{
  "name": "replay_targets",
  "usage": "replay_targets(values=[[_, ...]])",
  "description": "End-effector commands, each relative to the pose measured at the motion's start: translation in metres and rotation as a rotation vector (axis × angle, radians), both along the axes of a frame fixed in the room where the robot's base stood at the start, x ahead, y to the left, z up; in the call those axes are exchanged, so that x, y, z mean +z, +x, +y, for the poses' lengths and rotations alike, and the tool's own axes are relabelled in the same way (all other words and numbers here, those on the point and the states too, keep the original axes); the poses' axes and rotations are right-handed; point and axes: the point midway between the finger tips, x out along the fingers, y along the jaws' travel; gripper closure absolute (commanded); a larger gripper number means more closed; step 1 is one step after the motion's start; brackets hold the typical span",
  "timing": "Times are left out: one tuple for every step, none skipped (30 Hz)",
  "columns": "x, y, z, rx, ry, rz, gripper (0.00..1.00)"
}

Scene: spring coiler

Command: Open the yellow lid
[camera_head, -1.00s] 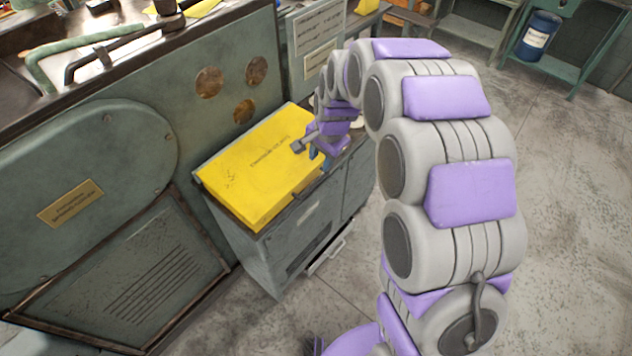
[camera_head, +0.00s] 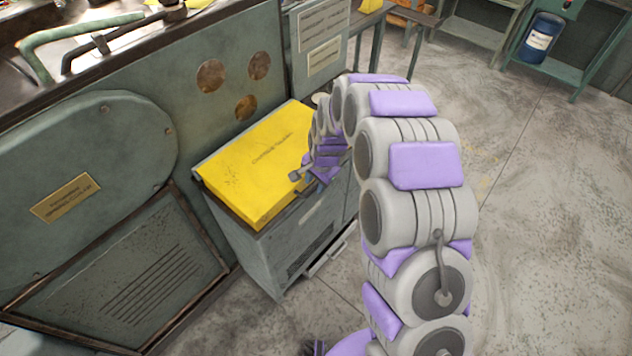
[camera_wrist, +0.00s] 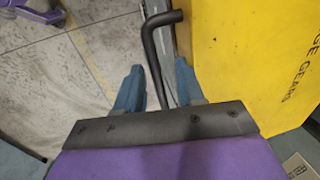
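The yellow lid (camera_head: 255,165) lies shut on top of a grey-green cabinet (camera_head: 265,250) in the head view. It also fills the right of the wrist view (camera_wrist: 250,60), with black lettering. A dark bent handle (camera_wrist: 151,42) stands out beside the lid's edge in the wrist view. My gripper (camera_wrist: 158,66) has its two blue fingers apart, with the handle's bar running between them. Contact between fingers and bar cannot be made out. In the head view my gripper (camera_head: 302,183) is at the lid's right front edge, partly hidden by my wrist.
A large green machine (camera_head: 100,160) with a brass plate stands against the cabinet's left side. A blue drum (camera_head: 540,38) sits on a shelf at the back right. The concrete floor (camera_head: 540,220) on the right is clear.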

Motion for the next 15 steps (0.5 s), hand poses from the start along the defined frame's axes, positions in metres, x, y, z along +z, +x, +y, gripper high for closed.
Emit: replay_targets(values=[[0.0003,0.0002,-0.0009,-0.001,0.001,0.0,0.62],[0.0004,0.0001,-0.0013,-0.001,0.002,0.0,0.62],[0.0006,0.0001,-0.0016,-0.001,0.002,0.0,0.62],[0.0007,0.0001,-0.0019,-0.001,0.002,0.0,0.62],[0.0007,0.0001,-0.0021,-0.001,0.002,0.0,0.62],[0.0007,0.0001,-0.0021,-0.001,0.002,0.0,0.65],[0.0007,0.0,-0.002,-0.001,0.002,0.0,0.68],[0.0008,0.0001,-0.0018,-0.001,0.002,0.0,0.71],[0.0006,0.0001,-0.0015,-0.001,0.002,0.0,0.74],[0.0005,0.0001,-0.0012,-0.001,0.001,0.001,0.77],[0.0005,0.0,-0.0009,-0.001,0.001,0.001,0.8],[0.0005,0.0001,-0.0004,0.0,0.0,0.0,0.84],[0.0004,0.0,-0.0001,0.0,0.0,0.0,0.87],[0.0004,0.0001,0.0001,0.0,-0.001,0.001,0.9],[0.0004,0.0,0.0002,0.0,-0.001,0.001,0.94]])
